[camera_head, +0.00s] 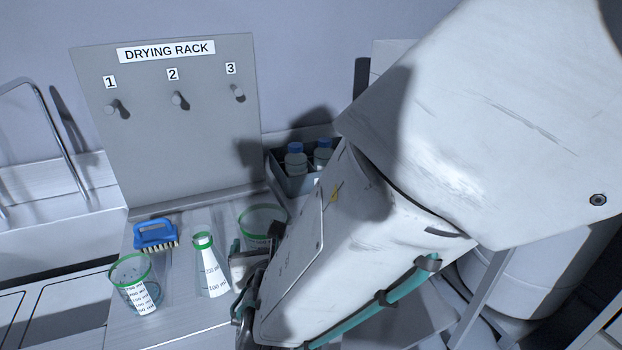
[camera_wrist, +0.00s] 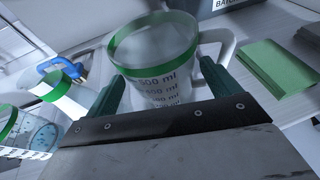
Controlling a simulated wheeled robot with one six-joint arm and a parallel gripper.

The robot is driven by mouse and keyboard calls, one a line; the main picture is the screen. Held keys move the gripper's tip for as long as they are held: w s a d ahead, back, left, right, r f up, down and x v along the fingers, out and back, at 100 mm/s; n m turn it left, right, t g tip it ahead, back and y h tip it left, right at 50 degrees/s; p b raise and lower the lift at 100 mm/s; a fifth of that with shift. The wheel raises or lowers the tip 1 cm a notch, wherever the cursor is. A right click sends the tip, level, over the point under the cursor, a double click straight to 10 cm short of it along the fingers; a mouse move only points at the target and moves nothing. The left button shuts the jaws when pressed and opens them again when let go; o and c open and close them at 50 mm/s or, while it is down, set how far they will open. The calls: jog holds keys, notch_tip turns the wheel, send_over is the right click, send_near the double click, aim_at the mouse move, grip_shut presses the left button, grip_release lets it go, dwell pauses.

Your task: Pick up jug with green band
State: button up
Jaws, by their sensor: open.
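The clear jug with a green band (camera_wrist: 155,75) stands upright in the wrist view, with ml marks on its front and a white handle (camera_wrist: 222,42) on its right. My gripper (camera_wrist: 163,72) is open, with one finger on each side of the jug's lower body. The right finger is close to the handle; I cannot tell whether either finger touches. In the head view the jug (camera_head: 258,217) stands on the counter below the drying rack, its lower part hidden by my gripper (camera_head: 248,262).
A green-banded flask (camera_head: 210,268), a green-rimmed beaker (camera_head: 135,285) and a blue brush (camera_head: 156,233) stand left of the jug. The drying rack board (camera_head: 170,140) has three empty pegs. A dark crate (camera_head: 295,180) with blue-capped bottles is behind. A green block (camera_wrist: 262,68) lies right.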

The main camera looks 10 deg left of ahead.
jog(key=shift+x, duration=0.85)
jog(key=c, duration=0.8)
jog(key=shift+r, duration=0.15)
